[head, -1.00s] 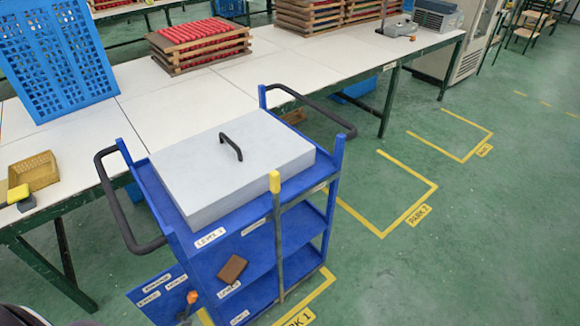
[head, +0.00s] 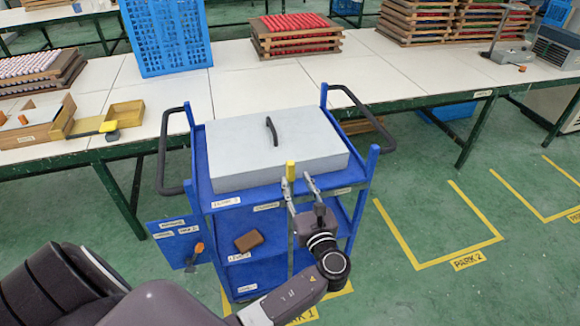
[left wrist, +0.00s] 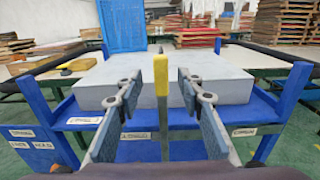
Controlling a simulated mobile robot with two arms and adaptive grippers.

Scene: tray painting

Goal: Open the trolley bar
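The blue trolley (head: 238,225) stands in front of the long table, with a grey lidded box (head: 235,160) on its top level. The trolley bar is an upright post with a yellow top (head: 290,170) at the trolley's front. In the left wrist view the yellow top (left wrist: 161,75) stands upright between the two fingers. My left gripper (head: 299,184) is open around the bar's upper part, with a visible gap on both sides. The bar's lower part is hidden behind the gripper and arm. My right gripper does not show.
The white table (head: 240,88) holds a blue crate (head: 165,35), red-filled racks (head: 295,35) and a yellow box (head: 124,114). A brown block (head: 249,241) is on the trolley's front. Black handles (head: 163,150) stick out at its sides. Green floor at right is clear.

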